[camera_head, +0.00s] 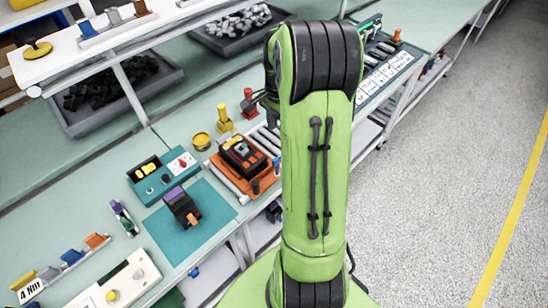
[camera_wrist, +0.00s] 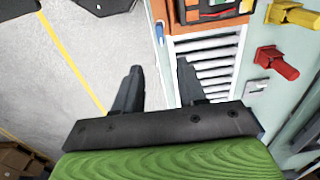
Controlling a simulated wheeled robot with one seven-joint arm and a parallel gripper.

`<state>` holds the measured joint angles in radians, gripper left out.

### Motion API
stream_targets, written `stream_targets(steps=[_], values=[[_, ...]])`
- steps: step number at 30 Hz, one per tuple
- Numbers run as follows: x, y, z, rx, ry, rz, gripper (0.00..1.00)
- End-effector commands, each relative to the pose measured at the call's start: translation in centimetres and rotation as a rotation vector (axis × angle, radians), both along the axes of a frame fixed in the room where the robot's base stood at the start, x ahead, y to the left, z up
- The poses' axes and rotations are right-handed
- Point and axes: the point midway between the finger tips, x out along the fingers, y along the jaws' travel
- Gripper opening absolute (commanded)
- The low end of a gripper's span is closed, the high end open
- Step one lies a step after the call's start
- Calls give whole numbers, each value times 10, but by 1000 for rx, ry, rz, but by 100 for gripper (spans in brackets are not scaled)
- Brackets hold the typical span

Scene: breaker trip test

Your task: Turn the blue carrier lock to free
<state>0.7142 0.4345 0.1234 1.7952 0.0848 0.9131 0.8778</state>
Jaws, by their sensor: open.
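A small blue part (camera_wrist: 160,33), which looks like the carrier lock, sits at the left edge of the roller track beside the orange carrier (camera_wrist: 215,14) in the wrist view. Whether it stands at locked or free I cannot tell. My gripper (camera_wrist: 159,68) is open and empty, its two dark fingers pointing toward the track edge, apart from the blue part. In the head view the orange carrier (camera_head: 235,180) holds a black device (camera_head: 243,156); a bit of blue (camera_head: 277,164) shows at its right, beside my green arm. My arm hides my gripper there.
The roller track (camera_wrist: 205,65) runs below the carrier. A red part (camera_wrist: 275,62) and a yellow part (camera_wrist: 292,14) stand to its right. A teal mat (camera_head: 160,232) with another device (camera_head: 181,207) lies at the left on the bench. The floor (camera_head: 425,190) is open at right.

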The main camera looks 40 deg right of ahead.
Motion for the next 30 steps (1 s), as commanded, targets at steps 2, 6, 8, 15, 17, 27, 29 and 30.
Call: stream_targets(steps=[2,6,8,15,17,27,29,30], values=[[-1,1,-23,5,5,1,40],[-1,1,-58,5,5,2,40],[-1,1,-74,5,5,3,40],[0,1,-121,2,2,4,40],[0,1,-127,2,2,4,40],[0,1,-131,0,0,5,36],[0,1,-131,0,0,5,27],[0,1,-131,0,0,5,20]])
